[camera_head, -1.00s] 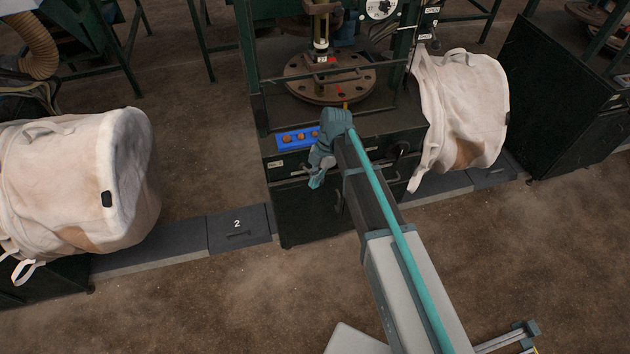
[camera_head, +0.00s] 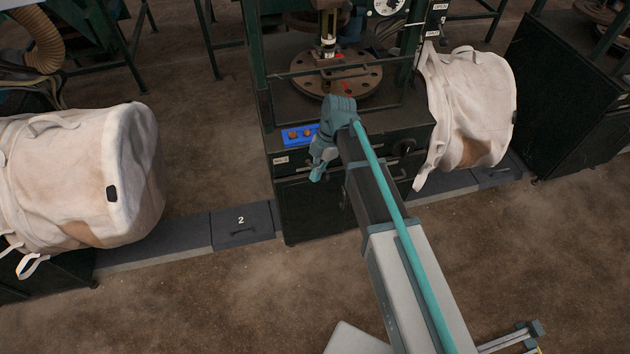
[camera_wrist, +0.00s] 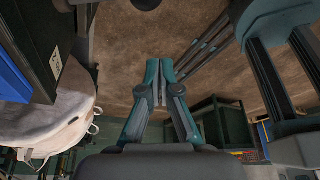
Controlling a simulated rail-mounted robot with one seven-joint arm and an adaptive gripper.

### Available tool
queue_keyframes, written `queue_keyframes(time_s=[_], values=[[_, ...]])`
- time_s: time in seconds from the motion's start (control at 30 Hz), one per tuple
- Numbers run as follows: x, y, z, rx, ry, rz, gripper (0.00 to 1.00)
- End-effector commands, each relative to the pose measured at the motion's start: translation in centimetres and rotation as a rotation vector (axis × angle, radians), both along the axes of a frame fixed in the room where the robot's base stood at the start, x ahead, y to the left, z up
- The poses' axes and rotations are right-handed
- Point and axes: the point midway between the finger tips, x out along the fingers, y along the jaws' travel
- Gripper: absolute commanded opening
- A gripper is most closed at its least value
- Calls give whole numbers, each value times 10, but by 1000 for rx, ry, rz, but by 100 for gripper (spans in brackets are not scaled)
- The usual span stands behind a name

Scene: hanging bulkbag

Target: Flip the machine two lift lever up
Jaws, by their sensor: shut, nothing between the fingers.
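Machine two (camera_head: 350,112) is the dark green and black press in the middle, with a round drilled plate (camera_head: 366,84). A blue panel (camera_head: 292,142) with several orange-brown buttons is on its front. White labels (camera_head: 432,32) sit on its right post at the top; I cannot tell for sure which part there is the lift lever. My gripper (camera_head: 318,174) hangs in front of the machine, just right of the blue panel, apart from the labels. In the wrist view my gripper (camera_wrist: 159,66) has its fingertips together and nothing between them.
A white bulk bag (camera_head: 470,110) hangs at the machine's right side, close to the labelled post. Another white bag (camera_head: 75,180) is at far left. A floor plate marked 2 (camera_head: 243,228) lies left of the machine. The brown floor (camera_head: 210,290) in front is open.

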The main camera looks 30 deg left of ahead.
Motion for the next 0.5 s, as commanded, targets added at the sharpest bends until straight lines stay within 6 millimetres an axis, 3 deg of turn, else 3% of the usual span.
queue_keyframes(time_s=[0.2,0.5], values=[[14,-1,35,2,-2,0,0],[20,-3,56,-1,1,0,0]])
